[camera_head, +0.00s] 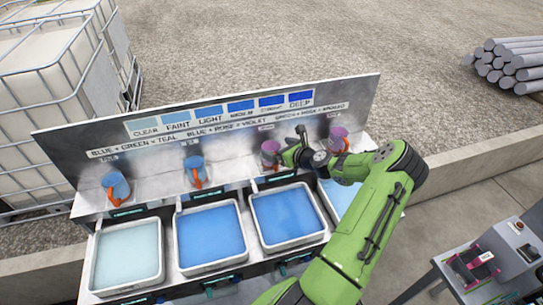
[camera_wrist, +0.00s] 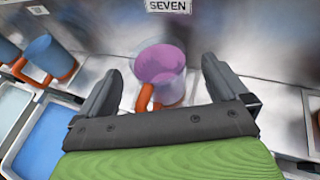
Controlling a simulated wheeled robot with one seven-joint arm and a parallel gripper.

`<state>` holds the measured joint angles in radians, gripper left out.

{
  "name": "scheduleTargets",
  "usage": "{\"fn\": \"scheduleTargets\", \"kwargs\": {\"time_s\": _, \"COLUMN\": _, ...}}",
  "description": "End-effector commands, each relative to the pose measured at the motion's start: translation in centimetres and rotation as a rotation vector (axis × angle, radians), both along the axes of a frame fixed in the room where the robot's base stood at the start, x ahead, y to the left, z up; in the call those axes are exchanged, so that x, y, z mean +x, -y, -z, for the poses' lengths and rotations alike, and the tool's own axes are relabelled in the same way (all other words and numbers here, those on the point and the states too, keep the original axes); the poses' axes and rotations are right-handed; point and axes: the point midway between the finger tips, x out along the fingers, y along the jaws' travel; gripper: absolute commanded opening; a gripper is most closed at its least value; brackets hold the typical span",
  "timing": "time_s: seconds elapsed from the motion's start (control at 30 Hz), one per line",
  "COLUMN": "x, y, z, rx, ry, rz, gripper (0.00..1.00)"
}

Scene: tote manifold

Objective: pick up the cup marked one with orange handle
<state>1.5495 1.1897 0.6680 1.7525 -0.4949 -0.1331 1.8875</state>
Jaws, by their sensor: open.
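Several cups with orange handles stand in a row on the metal shelf. Two blue ones are at the left, the far-left cup (camera_head: 116,187) and the second cup (camera_head: 195,170). A pinkish cup (camera_head: 269,152) and another pinkish cup (camera_head: 338,138) stand further right. My gripper (camera_wrist: 162,72) is open and empty, its fingers either side of the view of a violet-tinted cup (camera_wrist: 160,62) with its orange handle toward me. The sign above that cup reads SEVEN. The small labels in the head view are too small to read, so I cannot tell which cup is marked one.
Trays of pale to blue liquid, such as the second tray (camera_head: 210,236), sit in front of the shelf. An upright back panel (camera_head: 222,120) with colour swatches stands behind the cups. More blue cups show left in the wrist view (camera_wrist: 46,57).

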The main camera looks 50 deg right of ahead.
Motion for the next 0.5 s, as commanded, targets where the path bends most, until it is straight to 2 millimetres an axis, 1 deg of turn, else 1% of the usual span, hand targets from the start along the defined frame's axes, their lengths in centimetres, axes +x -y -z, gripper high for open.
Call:
{"fn": "scheduleTargets", "kwargs": {"time_s": 0.03, "x": 1.1, "y": -0.1, "z": 0.3, "rx": 0.002, "ry": 0.0, "rz": -0.003, "gripper": 1.0}}
{"fn": "scheduleTargets", "kwargs": {"time_s": 0.1, "x": 2.3, "y": -0.1, "z": 0.8, "rx": 0.0, "ry": 0.002, "rz": -0.004, "gripper": 1.0}}
{"fn": "scheduleTargets", "kwargs": {"time_s": 0.2, "x": 3.3, "y": 0.1, "z": 1.3, "rx": -0.001, "ry": 0.0, "rz": -0.003, "gripper": 1.0}}
{"fn": "scheduleTargets", "kwargs": {"time_s": 0.4, "x": 3.4, "y": 0.2, "z": 1.4, "rx": 0.0, "ry": 0.0, "rz": -0.002, "gripper": 1.0}}
{"fn": "scheduleTargets", "kwargs": {"time_s": 0.43, "x": 3.4, "y": 0.2, "z": 1.4, "rx": 0.0, "ry": -0.001, "rz": -0.002, "gripper": 0.98}}
{"fn": "scheduleTargets", "kwargs": {"time_s": 0.5, "x": 3.4, "y": 0.2, "z": 1.4, "rx": 0.0, "ry": -0.001, "rz": -0.002, "gripper": 0.88}}
